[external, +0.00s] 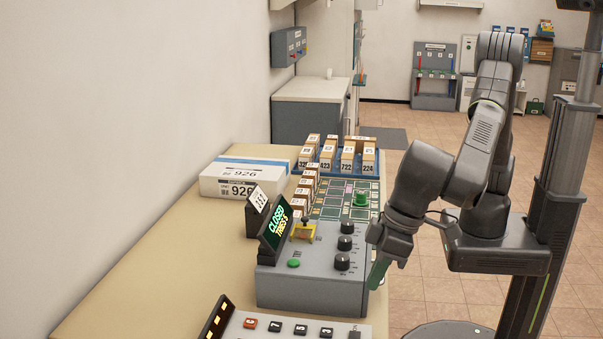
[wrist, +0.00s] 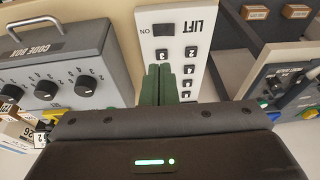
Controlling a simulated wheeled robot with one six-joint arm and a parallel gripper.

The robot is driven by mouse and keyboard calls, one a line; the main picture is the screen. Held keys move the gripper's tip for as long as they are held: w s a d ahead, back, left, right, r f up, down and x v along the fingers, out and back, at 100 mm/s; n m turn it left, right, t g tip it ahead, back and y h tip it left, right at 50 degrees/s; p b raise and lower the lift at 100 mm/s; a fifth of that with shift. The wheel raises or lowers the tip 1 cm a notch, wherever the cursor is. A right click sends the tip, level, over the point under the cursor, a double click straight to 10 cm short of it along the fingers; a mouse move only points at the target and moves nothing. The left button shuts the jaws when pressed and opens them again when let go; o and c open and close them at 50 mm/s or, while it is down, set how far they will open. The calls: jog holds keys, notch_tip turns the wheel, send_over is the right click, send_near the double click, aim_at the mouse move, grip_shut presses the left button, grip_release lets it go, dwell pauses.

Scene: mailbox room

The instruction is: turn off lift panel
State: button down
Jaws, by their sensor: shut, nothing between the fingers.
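The lift panel (wrist: 202,60) is a white plate marked LIFT in the wrist view. It has a dark rocker switch (wrist: 164,30) beside the word ON, and several small dark buttons in two columns. My gripper (wrist: 165,72) has its green fingers together, with nothing between them. In the wrist view the fingertips appear over the panel just below the switch and beside the buttons; I cannot tell if they touch.
The grey code box (external: 311,287) with black knobs stands on the table (external: 130,290), left of my gripper. Boxes, including a white parcel (external: 243,182), stand farther back. Tiled floor (external: 415,295) is open to the right.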

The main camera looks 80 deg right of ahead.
jog(key=shift+v, duration=1.45)
jog(key=shift+a, duration=0.1)
jog(key=shift+a+r, duration=0.1)
jog(key=shift+a, duration=0.5)
jog(key=p, duration=0.3)
send_over(355, 338)
jog(key=f, duration=1.2)
jog(key=shift+s+a, duration=0.15)
jog(key=shift+s, duration=0.2)
jog(key=shift+a+f, duration=0.1)
jog(key=shift+f, duration=0.7)
